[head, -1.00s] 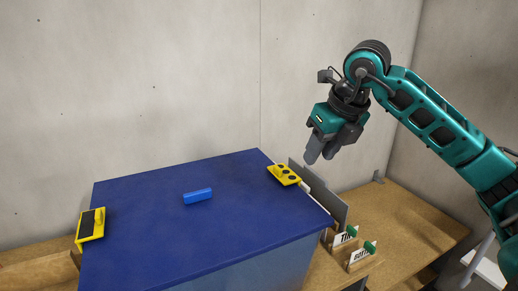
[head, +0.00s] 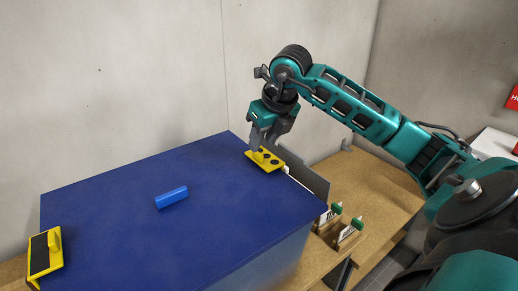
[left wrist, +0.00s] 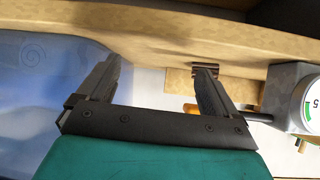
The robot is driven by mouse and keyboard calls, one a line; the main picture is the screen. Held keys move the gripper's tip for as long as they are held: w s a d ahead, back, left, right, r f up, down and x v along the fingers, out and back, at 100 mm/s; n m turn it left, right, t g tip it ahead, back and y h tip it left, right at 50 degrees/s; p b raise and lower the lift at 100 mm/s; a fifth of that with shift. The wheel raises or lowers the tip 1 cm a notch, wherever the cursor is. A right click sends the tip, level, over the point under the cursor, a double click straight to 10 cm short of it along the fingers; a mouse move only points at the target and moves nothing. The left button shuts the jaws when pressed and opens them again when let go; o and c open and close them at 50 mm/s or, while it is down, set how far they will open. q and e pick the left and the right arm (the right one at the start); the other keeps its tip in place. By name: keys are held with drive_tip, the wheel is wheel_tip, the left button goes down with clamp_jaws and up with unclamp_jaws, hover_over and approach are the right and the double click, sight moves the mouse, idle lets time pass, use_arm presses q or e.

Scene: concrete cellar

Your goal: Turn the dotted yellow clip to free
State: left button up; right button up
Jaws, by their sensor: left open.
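The dotted yellow clip (head: 267,161), a yellow plate with dark dots and a raised yellow tab, sits at the far right edge of the blue box lid (head: 120,212). My right gripper (head: 262,147) points down at it, fingers spread, with the tips at the tab. Whether they touch the tab I cannot tell, and the fingers hide part of the clip. Another yellow clip (head: 42,254) with a dark panel is at the lid's left edge. My left gripper (left wrist: 158,68) is open and empty in the left wrist view.
A blue bar handle (head: 171,197) lies on the lid. A grey upright panel (head: 308,178) and green-topped cards (head: 350,229) stand right of the box. The wooden bench (head: 368,185) is bare farther right. A gauge (left wrist: 305,105) is close right of my left gripper.

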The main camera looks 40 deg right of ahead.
sight(259, 154)
drive_tip(key=shift+x, duration=2.15)
drive_tip(key=shift+c, duration=0.2)
clamp_jaws()
